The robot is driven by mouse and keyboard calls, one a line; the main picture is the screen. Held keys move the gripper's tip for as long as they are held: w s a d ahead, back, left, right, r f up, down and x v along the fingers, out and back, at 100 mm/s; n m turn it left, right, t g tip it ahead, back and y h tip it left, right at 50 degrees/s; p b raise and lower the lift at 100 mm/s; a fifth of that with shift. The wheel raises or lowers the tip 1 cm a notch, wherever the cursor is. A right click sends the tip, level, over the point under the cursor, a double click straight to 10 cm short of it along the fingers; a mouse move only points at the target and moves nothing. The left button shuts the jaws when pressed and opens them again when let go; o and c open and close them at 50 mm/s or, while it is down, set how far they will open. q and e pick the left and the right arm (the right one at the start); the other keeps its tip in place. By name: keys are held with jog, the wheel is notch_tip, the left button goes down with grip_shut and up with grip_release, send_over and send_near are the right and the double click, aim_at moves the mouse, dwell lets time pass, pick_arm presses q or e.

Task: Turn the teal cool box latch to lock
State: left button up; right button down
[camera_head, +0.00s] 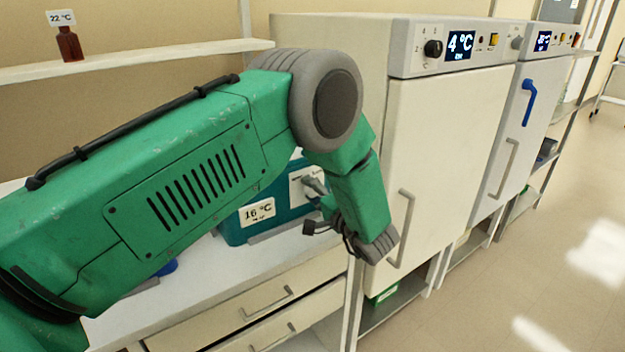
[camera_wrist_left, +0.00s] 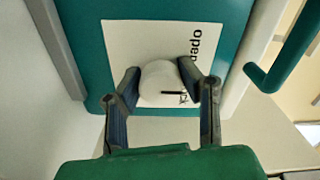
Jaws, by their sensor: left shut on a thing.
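The teal cool box (camera_head: 285,217) stands on the white bench behind my left forearm, with a "16 °C" label on its front. My arm hides much of it. In the left wrist view the box front (camera_wrist_left: 90,45) bears a white plate (camera_wrist_left: 122,40) with the word "open" and another word partly hidden. A round pale latch knob (camera_wrist_left: 155,78) with a dark mark sits on the plate. My left gripper (camera_wrist_left: 160,84) is shut on this knob, one finger on each side. The gripper also shows at the box front in the head view (camera_head: 317,191). My right gripper is out of view.
A white cabinet (camera_head: 450,150) with a "4 °C" display and a door handle (camera_head: 402,228) stands right beside my left wrist. Another cabinet with a blue handle (camera_head: 529,100) is beyond it. A brown bottle (camera_head: 68,45) stands on the upper shelf (camera_head: 150,62). Drawers (camera_head: 230,315) lie below the bench.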

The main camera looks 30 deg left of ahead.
pick_arm(q)
jog(key=m+p, duration=0.1)
jog(key=m, duration=0.2)
jog(key=shift+r+p, duration=0.1)
jog(key=shift+p, duration=0.2)
jog(key=m+p, duration=0.1)
jog(key=m, duration=0.1)
jog(key=shift+m, duration=0.4)
jog(key=m+p, duration=0.1)
jog(key=m, duration=0.2)
jog(key=shift+f+m, duration=0.3)
jog(key=shift+m, duration=1)
jog(key=shift+s+f+m+p, duration=0.1)
jog(key=shift+m+p, duration=0.2)
jog(key=shift+m, duration=0.1)
jog(key=o, duration=1.1)
jog(key=shift+o, duration=0.2)
